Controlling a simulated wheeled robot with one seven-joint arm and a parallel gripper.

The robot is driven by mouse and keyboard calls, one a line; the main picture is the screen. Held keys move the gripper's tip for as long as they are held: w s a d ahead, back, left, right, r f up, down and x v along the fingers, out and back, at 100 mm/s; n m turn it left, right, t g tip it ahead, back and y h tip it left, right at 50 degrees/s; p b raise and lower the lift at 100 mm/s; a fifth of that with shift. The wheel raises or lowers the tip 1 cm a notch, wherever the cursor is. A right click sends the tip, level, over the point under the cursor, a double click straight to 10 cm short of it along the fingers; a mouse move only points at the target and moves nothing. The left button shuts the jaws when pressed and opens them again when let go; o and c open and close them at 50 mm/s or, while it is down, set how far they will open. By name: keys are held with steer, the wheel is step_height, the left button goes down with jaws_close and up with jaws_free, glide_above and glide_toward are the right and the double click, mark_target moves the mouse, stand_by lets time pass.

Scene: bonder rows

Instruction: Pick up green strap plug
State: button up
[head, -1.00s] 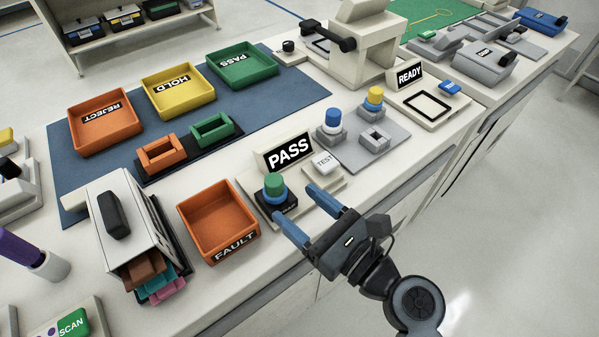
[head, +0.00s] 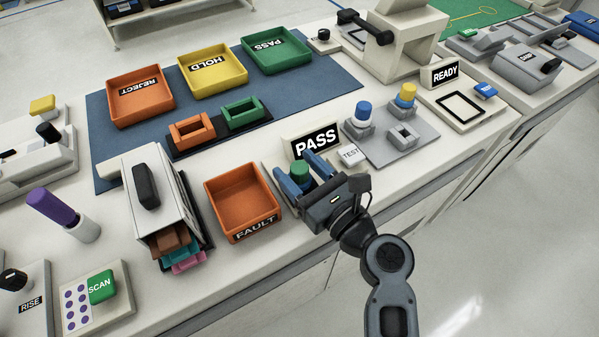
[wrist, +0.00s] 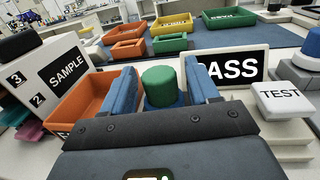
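The green strap plug (head: 299,168) is a short green cylinder on a blue base, standing at the tester in front of the PASS sign (head: 316,141). In the wrist view the plug (wrist: 160,86) stands upright between the two blue fingers of my gripper (wrist: 162,84). In the head view my gripper (head: 304,170) has one finger on each side of the plug. The fingers are apart, with a visible gap beside the green part in the wrist view. The plug's lower part is hidden behind my gripper's body.
The orange FAULT tray (head: 240,232) stands just left of my gripper. A white TEST button (head: 349,155) is close on the right. Blue-topped (head: 362,112) and yellow-topped (head: 405,95) plugs stand on a grey plate (head: 425,129) further right.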

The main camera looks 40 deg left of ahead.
steer(key=c, duration=1)
steer(key=shift+o, duration=0.2)
steer(key=shift+r, duration=0.1)
